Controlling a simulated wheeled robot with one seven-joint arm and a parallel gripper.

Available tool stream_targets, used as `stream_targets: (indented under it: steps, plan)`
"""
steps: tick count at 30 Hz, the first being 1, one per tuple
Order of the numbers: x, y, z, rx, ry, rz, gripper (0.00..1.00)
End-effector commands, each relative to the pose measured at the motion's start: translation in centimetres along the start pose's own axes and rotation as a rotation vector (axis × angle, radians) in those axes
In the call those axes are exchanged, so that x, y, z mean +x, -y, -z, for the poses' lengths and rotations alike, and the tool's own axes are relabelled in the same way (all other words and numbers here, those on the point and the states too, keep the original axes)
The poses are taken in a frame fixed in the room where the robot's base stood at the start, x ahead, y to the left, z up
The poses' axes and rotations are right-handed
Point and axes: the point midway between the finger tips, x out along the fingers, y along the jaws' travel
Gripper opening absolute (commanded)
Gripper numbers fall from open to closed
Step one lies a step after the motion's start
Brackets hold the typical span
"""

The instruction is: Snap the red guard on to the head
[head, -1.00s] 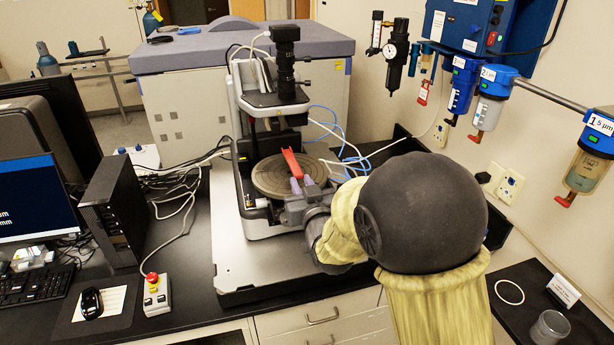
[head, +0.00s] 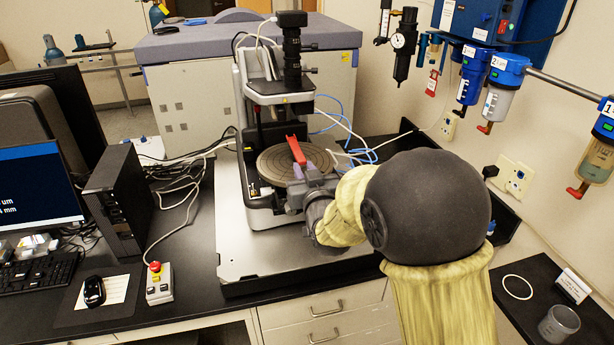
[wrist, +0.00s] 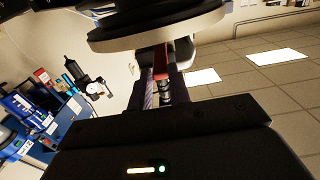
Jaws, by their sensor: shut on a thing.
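The red guard (head: 297,150) is a narrow red strip, held in my gripper (head: 302,173) above the round stage of the profiler. In the wrist view the guard (wrist: 161,62) shows between the two fingers of my gripper (wrist: 165,85), which are shut on it. The head (head: 280,92) of the profiler is the dark unit on the column, above and behind the guard in the head view. The guard looks apart from the head.
The round grooved stage (head: 268,162) lies under the guard. White and blue cables (head: 352,140) run behind and right of the profiler. A black computer tower (head: 118,200) and a stop-button box (head: 158,285) stand to the left. The light base plate in front is mostly clear.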

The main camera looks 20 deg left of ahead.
Motion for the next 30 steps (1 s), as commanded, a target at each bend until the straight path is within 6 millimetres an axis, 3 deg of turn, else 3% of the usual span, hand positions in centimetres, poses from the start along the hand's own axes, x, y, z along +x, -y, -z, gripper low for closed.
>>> stream_targets:
  steps: [6,30]
  plan:
    - [1.6,-0.1,-0.9,0.0,-0.001,0.0,0.0]
    - [8.1,0.0,-0.8,0.0,-0.001,0.0,0.0]
